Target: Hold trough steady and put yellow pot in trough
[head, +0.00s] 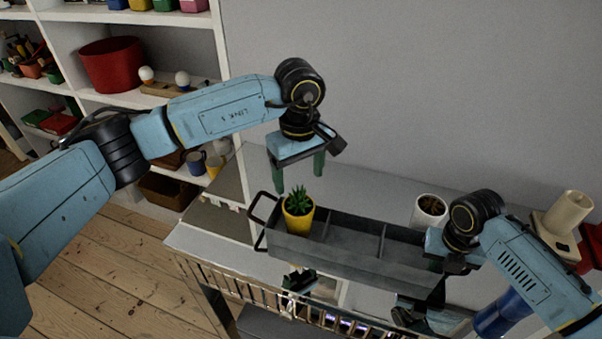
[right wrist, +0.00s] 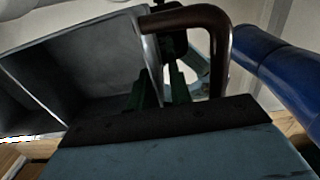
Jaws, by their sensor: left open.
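The grey trough (head: 345,262) lies on the table, with dividers and a handle at each end. The yellow pot (head: 298,222) with a green spiky plant stands upright in the trough's left compartment, its base partly hidden by the front wall. My left gripper (head: 299,176) is open and empty, fingers pointing down, above and behind the pot and apart from it. My right gripper (head: 440,264) is at the trough's right end. In the right wrist view its green fingers (right wrist: 160,92) straddle the end wall beside the brown-looking handle (right wrist: 215,30), and seem shut on it.
A white pot (head: 430,208) stands behind the trough's right end. A blue vessel (head: 503,314) and a beige object (head: 568,212) are at the right. A white shelf (head: 190,60) with a red bin (head: 112,64) and mugs is at the left. The trough's other compartments look empty.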

